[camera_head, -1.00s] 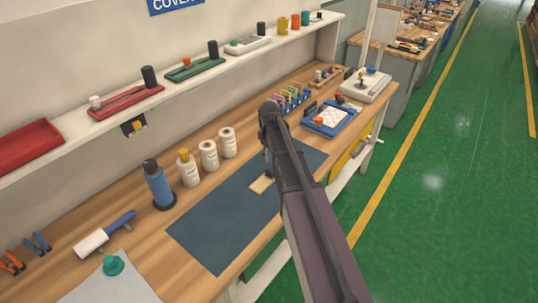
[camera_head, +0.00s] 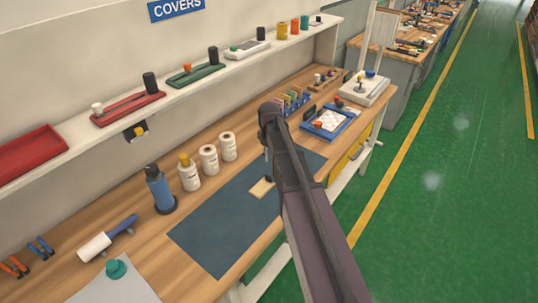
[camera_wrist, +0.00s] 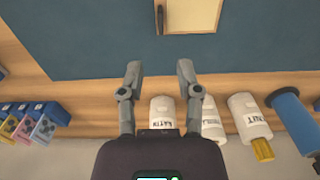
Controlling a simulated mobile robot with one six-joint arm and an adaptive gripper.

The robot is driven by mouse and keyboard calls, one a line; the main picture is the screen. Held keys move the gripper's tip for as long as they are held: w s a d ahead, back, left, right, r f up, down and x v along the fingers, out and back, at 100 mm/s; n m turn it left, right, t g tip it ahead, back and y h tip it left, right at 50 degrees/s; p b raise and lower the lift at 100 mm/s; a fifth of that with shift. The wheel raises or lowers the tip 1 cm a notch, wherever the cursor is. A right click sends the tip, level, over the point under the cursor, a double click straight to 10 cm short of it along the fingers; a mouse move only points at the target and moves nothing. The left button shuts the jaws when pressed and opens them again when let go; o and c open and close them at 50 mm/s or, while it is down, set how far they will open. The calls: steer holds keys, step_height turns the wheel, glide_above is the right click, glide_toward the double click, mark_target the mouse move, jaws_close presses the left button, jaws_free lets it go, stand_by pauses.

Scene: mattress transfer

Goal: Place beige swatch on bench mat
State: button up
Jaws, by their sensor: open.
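The beige swatch (camera_head: 262,188) lies flat on the dark blue bench mat (camera_head: 222,232), towards its right part. My arm hides some of the mat. In the wrist view the swatch (camera_wrist: 192,16) shows at the top edge, partly cut off, with a small dark piece at its left edge, on the blue mat (camera_wrist: 90,40). My gripper (camera_wrist: 159,72) is open and empty, its two fingers apart, with the swatch beyond the fingertips. In the head view my gripper is mostly hidden behind my arm, close to the swatch.
Several white bottles (camera_head: 209,160) and a blue bottle (camera_head: 160,190) stand behind the mat. A paint roller (camera_head: 108,238) lies to the left. A blue tray (camera_head: 328,122) and a rack of coloured cards (camera_head: 291,101) are at the right. A shelf (camera_head: 190,85) runs above the bench.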

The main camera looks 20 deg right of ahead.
steer(key=s+a+m, duration=0.3)
steer(key=s, duration=0.7)
steer(key=s+a+m, duration=0.2)
steer(key=s+m, duration=0.2)
steer(key=s, duration=0.7)
steer(key=shift+s+a, duration=0.15)
steer(key=shift+a, duration=0.25)
stand_by(0.9)
